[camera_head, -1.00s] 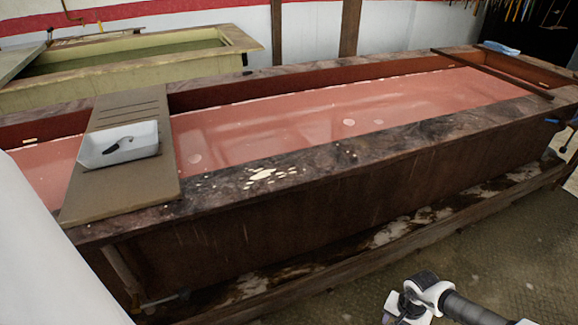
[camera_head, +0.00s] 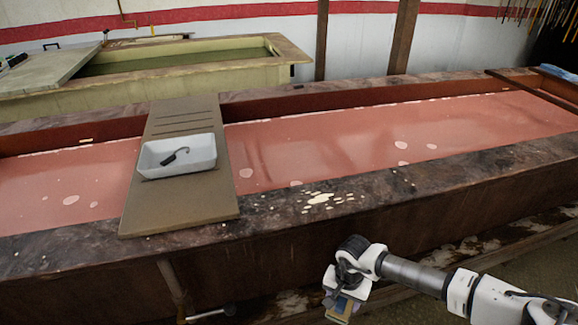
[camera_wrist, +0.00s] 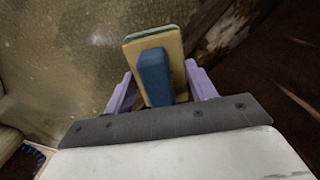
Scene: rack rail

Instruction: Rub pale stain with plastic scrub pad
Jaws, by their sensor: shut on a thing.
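The pale stain (camera_head: 320,199), a cluster of cream-coloured spots, lies on the dark, worn near rim of the long vat in the head view. My gripper (camera_wrist: 160,82) is shut on the scrub pad's blue handle (camera_wrist: 154,76). The pad has a tan body (camera_wrist: 178,50) with a thin greenish edge layer. In the head view, the pad (camera_head: 341,306) hangs under my gripper (camera_head: 343,292), in front of the vat, lower in the picture than the stain and apart from it. The stain is not visible in the wrist view.
The long vat (camera_head: 480,168) holds reddish liquid with pale floating patches. A brown board (camera_head: 180,208) bridges it at left, bearing a white tray (camera_head: 205,150) with a dark-handled item. A pale yellow tank (camera_head: 200,80) stands behind. The rim around the stain looks clear.

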